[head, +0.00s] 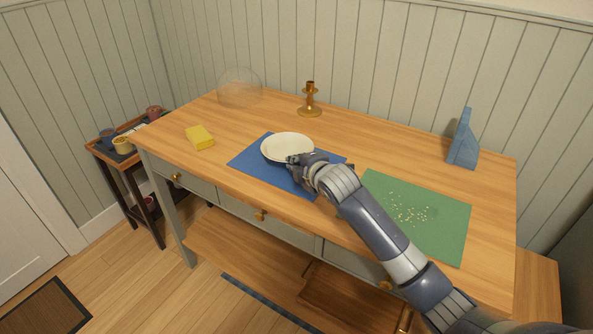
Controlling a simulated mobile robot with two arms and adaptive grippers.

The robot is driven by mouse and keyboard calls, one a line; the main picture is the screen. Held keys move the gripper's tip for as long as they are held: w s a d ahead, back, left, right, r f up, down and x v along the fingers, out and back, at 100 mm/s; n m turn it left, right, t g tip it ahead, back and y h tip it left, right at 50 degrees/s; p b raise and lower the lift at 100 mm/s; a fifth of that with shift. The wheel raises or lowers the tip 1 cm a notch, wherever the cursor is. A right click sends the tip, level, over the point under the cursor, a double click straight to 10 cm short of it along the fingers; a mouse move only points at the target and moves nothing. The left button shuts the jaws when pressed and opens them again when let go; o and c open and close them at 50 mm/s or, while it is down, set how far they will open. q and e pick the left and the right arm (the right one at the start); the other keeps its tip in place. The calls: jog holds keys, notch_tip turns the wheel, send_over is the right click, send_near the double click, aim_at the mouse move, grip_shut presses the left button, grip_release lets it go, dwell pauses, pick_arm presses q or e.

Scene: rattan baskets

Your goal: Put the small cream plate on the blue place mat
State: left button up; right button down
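The small cream plate (286,146) is over the blue place mat (250,164), toward its back edge. A dark band shows under its near rim, and I cannot tell whether it rests on the mat or is held slightly above it. My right gripper (298,160) is at the plate's near right rim, its arm reaching in from the lower right and covering part of the mat. The fingertips are small and partly hidden, so I cannot tell whether they are closed on the rim. My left gripper is not in view.
A green mat (448,222) with small pale bits lies right of my arm. A yellow sponge-like block (200,137) is left. A glass dome (239,88), brass candlestick (310,100) and blue-grey wedge-shaped object (464,140) stand behind. A low side table (125,163) is at left.

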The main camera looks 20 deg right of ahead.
jog(key=shift+w, duration=0.45)
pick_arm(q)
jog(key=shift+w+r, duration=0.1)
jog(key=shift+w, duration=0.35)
pick_arm(e)
jog(key=shift+f, duration=1.65)
jog(key=c, duration=2.1)
grip_release()
jog(key=shift+s+f, duration=0.1)
jog(key=shift+f, duration=0.1)
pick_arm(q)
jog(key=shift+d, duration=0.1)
pick_arm(e)
jog(key=shift+r, duration=0.15)
jog(key=shift+s+r, duration=0.1)
jog(key=shift+s, duration=0.2)
jog(key=v, duration=1.1)
jog(key=shift+s+d+r, duration=0.1)
jog(key=shift+s, duration=0.05)
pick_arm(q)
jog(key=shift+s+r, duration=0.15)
